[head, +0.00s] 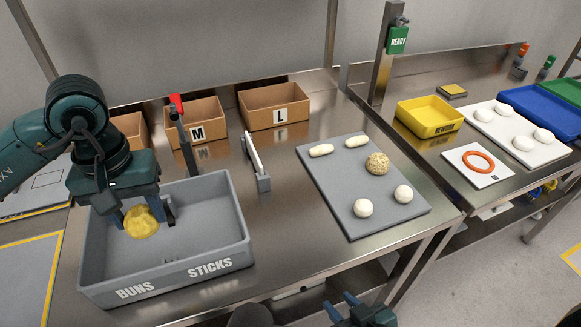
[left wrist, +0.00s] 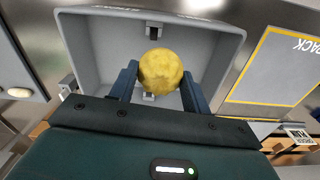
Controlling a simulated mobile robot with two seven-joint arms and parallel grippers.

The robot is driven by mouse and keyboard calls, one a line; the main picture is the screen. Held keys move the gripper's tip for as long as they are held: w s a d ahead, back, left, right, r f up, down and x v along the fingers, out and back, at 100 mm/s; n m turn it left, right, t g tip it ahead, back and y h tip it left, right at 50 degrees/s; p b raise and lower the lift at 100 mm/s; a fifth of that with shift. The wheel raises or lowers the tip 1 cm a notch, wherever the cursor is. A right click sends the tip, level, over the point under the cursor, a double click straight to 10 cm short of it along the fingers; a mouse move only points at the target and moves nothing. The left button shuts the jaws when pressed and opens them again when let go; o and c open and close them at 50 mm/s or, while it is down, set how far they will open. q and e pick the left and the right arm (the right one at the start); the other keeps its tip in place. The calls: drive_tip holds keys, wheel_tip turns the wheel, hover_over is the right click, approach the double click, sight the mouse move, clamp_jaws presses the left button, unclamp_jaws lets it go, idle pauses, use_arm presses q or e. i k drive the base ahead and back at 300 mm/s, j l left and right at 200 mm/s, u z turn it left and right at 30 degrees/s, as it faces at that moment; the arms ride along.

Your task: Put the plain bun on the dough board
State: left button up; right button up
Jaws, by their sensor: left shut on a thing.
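My left gripper (head: 142,216) is shut on a round yellow bun (head: 141,222), inside or just above the left part of the grey bin marked BUNS and STICKS (head: 235,217). In the left wrist view the yellow bun (left wrist: 160,71) sits between both fingers, with the bin (left wrist: 226,38) behind it. The grey dough board (head: 390,220) lies to the right on the table. My right gripper (head: 345,304) is low at the bottom edge, fingers apart, empty.
Cardboard boxes marked M (head: 208,131) and L (head: 276,116) stand at the back. A low rail (head: 255,160) stands between bin and board. A red-topped post (head: 183,140) rises behind the bin. A yellow REWORK tray (head: 428,118) is on the right-hand table.

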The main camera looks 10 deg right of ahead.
sight(339, 180)
drive_tip(key=z, duration=1)
drive_tip(key=i+l+z, duration=0.2)
drive_tip(key=i+l, duration=0.2)
drive_tip(key=i, duration=0.1)
